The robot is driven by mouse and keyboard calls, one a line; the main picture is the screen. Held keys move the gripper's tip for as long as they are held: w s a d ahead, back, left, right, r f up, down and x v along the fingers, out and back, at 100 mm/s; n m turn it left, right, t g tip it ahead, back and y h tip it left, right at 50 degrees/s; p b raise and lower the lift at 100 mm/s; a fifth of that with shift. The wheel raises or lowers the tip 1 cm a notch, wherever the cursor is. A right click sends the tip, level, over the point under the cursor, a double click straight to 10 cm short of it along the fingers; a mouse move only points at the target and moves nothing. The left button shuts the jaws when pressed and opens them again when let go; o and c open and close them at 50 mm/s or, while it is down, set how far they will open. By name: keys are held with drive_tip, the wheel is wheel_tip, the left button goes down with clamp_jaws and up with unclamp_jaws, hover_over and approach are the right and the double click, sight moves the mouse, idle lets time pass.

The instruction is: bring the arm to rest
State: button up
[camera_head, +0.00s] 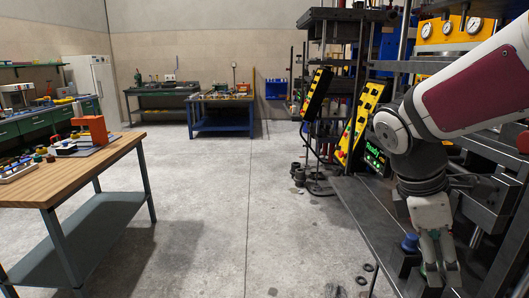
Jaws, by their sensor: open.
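My arm reaches in from the right edge, with a white and dark red link. My gripper (442,272) points down at the lower right, its two pale fingers a little apart and nothing clearly seen between them. It is in front of the dark metal press (350,205), close to a blue knob (409,242) just left of the fingers. Whether the fingertips touch anything below cannot be told.
Yellow control panels (361,120) and a green-lit display (375,157) stand behind my wrist. A wooden-topped table (50,186) with small parts is at the left. Benches (222,101) stand at the back. The grey floor (245,200) between is mostly clear.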

drive_tip(key=s+a+r+m+t+y, duration=0.1)
drive_tip(key=s+a+m+t+y, duration=0.3)
drive_tip(key=s+a+m, duration=0.5)
drive_tip(key=shift+s+a+m+t+y, duration=0.3)
drive_tip(key=shift+s+m+y, duration=0.2)
drive_tip(key=shift+s+m, duration=1.45)
drive_tip(key=shift+w+r, duration=0.1)
